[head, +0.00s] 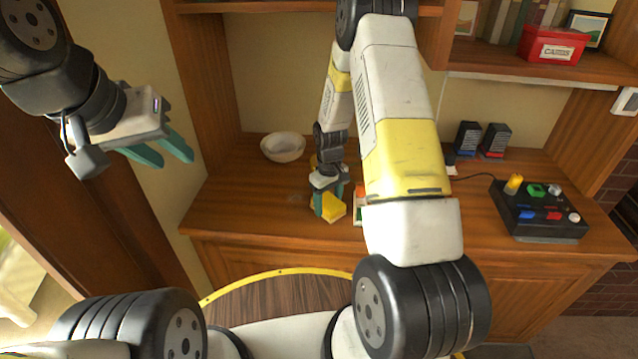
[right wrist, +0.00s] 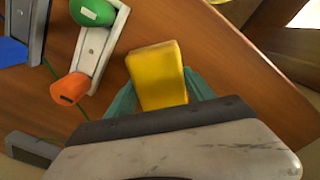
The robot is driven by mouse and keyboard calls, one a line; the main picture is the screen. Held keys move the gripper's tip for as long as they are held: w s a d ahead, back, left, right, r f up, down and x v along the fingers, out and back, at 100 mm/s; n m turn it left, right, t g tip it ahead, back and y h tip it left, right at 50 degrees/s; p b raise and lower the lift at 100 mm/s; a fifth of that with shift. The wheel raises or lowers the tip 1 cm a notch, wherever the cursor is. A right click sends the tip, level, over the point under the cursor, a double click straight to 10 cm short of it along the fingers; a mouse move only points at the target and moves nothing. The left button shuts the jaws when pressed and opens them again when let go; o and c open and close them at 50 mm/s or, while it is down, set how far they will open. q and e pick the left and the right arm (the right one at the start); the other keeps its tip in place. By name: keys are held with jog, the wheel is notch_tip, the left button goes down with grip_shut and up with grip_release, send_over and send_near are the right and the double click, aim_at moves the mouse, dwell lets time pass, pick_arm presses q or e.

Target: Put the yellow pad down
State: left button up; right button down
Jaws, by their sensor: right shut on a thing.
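The yellow pad (head: 331,207) is a small block at the fingers of my right gripper (head: 331,201), low over the wooden desk near its front edge. In the right wrist view the yellow pad (right wrist: 158,74) sits between the two teal fingers of the right gripper (right wrist: 160,92), which is shut on it. I cannot tell whether the pad touches the desk. My left gripper (head: 166,150) hangs at the upper left, away from the desk, with its teal fingers apart and nothing seen between them.
A white bowl (head: 283,147) stands at the back left of the desk (head: 250,205). A white holder (right wrist: 97,45) with green and orange pieces is beside the pad. A black control box (head: 540,212) and two dark stands are on the right. Desk left of the pad is clear.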

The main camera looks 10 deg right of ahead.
jog(key=shift+f, duration=0.2)
jog(key=shift+c, duration=1.9)
grip_release()
notch_tip(320, 180, up, 12)
notch_tip(320, 180, up, 17)
jog(key=m+t+y, duration=0.1)
jog(key=m+t, duration=0.1)
jog(key=t, duration=0.1)
send_over(328, 201)
jog(key=s, duration=0.7)
jog(key=s+a+r+m+t, duration=0.1)
jog(key=s+r, duration=0.4)
jog(key=s, duration=0.3)
jog(key=s+a+r+m+t+y, duration=0.1)
jog(key=s+r+m+t, duration=0.1)
jog(key=s+r, duration=0.3)
jog(key=s, duration=0.4)
jog(key=shift+s, duration=0.1)
